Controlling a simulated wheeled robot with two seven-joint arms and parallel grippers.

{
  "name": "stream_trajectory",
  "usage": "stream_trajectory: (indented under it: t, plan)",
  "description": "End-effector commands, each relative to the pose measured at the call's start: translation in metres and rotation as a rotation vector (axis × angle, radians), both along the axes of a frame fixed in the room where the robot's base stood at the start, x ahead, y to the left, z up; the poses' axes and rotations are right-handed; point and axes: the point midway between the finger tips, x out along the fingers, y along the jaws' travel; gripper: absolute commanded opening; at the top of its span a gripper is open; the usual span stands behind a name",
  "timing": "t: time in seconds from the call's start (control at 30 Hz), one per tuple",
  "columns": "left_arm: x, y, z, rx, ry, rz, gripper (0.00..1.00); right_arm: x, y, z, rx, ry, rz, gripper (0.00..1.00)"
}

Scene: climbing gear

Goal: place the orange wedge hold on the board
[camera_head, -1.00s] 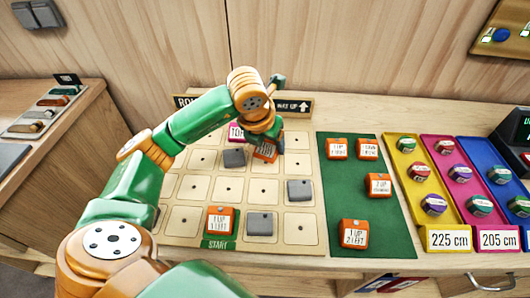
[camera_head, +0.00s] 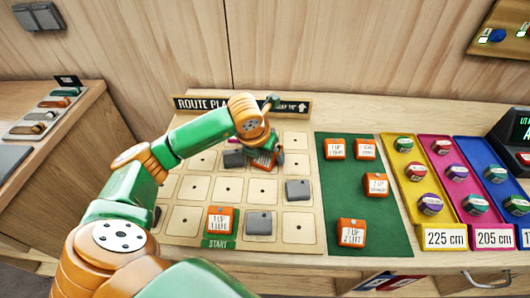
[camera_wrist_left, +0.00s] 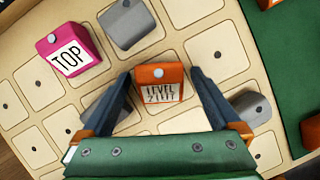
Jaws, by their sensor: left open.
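The orange wedge hold (camera_head: 264,161), with a white label reading "LEVEL 2 LEFT" in the left wrist view (camera_wrist_left: 160,88), is at the pale route board (camera_head: 190,222), in its upper middle part. It appears to sit on the board. My left gripper (camera_head: 264,152) is over it, open, with a dark finger on each side of the hold in the left wrist view (camera_wrist_left: 160,74). Another orange hold (camera_head: 221,221) is at the START square. Grey holds (camera_head: 298,190) and a pink TOP hold (camera_wrist_left: 68,47) are also on the board. My right gripper is not in view.
A green mat (camera_head: 342,190) right of the board carries several orange holds (camera_head: 352,233). Yellow (camera_head: 408,220), pink (camera_head: 489,218) and blue trays with small coloured pieces stand farther right. The ROUTE PLAN sign (camera_head: 200,104) stands behind the board.

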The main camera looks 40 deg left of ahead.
Motion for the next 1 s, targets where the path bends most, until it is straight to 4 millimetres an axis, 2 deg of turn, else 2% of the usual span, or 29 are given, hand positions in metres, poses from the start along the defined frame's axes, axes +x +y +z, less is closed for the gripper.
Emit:
stream_trajectory:
  t: [0.2,0.5,0.6,0.73,1.0]
  plan:
    - [-0.004,-0.001,0.015,-0.001,-0.003,-0.001,0.96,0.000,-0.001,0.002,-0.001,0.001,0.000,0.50]
    - [-0.033,-0.006,0.087,0.001,-0.007,-0.001,0.96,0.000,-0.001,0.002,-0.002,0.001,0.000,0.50]
    - [-0.040,-0.007,0.104,-0.001,-0.004,-0.001,0.96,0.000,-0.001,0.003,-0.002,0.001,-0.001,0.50]
    - [-0.045,-0.007,0.113,0.000,-0.001,0.000,0.96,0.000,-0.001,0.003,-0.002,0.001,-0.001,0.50]
    - [-0.046,-0.007,0.114,0.000,0.000,0.000,0.96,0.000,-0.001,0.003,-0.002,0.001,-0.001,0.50]
